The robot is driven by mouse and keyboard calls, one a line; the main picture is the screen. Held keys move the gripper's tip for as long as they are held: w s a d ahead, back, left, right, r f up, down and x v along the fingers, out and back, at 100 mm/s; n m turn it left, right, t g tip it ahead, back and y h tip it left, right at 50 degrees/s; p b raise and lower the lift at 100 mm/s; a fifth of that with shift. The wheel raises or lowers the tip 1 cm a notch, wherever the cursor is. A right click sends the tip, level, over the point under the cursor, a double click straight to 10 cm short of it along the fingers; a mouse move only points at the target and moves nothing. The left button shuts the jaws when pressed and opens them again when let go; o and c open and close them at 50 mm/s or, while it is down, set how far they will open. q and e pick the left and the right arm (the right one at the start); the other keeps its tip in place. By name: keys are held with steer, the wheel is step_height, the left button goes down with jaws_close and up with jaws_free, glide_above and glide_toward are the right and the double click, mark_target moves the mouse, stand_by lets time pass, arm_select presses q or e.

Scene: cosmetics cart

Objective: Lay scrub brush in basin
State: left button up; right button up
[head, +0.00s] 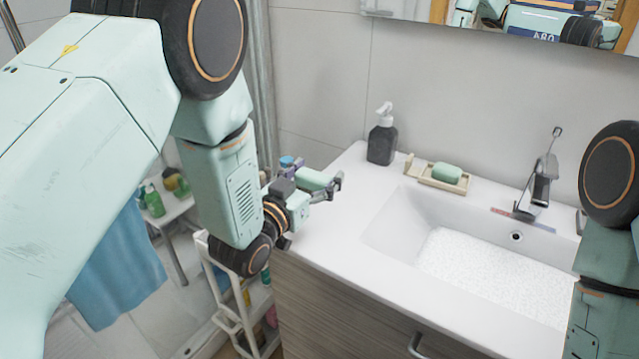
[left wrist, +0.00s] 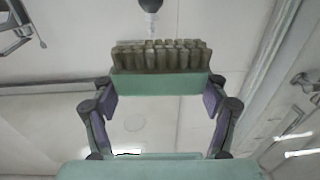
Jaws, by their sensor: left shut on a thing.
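My left gripper (head: 312,180) is shut on the scrub brush (head: 316,179), a light green block above the left end of the counter. In the left wrist view, the brush (left wrist: 160,82) sits between the purple finger pads of the gripper (left wrist: 160,100), with a row of brownish bristle tufts along its far side. The white basin (head: 393,227) is sunk in the counter, to the right of the gripper and apart from it. A white speckled layer covers much of its floor. My right gripper is out of view; only part of that arm shows at the right edge.
A dark soap dispenser (head: 382,140) stands at the back of the counter (head: 335,235). Beside it is a soap dish (head: 425,178) with green soap (head: 446,172). The faucet (head: 540,180) rises behind the basin. A white shelf cart (head: 232,318) stands left of the cabinet.

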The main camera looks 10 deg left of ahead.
mark_target(300, 170)
arm_select(q)
steer(key=shift+a+r+n+y, duration=0.2)
steer(key=shift+a+r, duration=0.1)
steer(key=shift+r, duration=0.2)
steer(key=shift+a+r+n+y, duration=0.1)
steer(key=shift+a+r+y, duration=0.15)
steer(key=shift+r, duration=0.25)
steer(key=shift+s+a+f+n+t+y, duration=0.15)
steer(key=shift+s+a+n+t+y, duration=0.2)
steer(key=shift+s+a+y, duration=0.35)
steer(key=s+a+f+n+y+b, duration=0.2)
steer(key=s+f+b, duration=0.5)
steer(key=s+f, duration=0.5)
step_height(300, 170, down, 2)
steer(key=shift+s+a+f+y, duration=0.1)
steer(key=shift+s+a+y, duration=0.1)
steer(key=shift+a+y, duration=0.6)
steer(key=shift+w+n, duration=0.1)
steer(key=shift+n, duration=0.15)
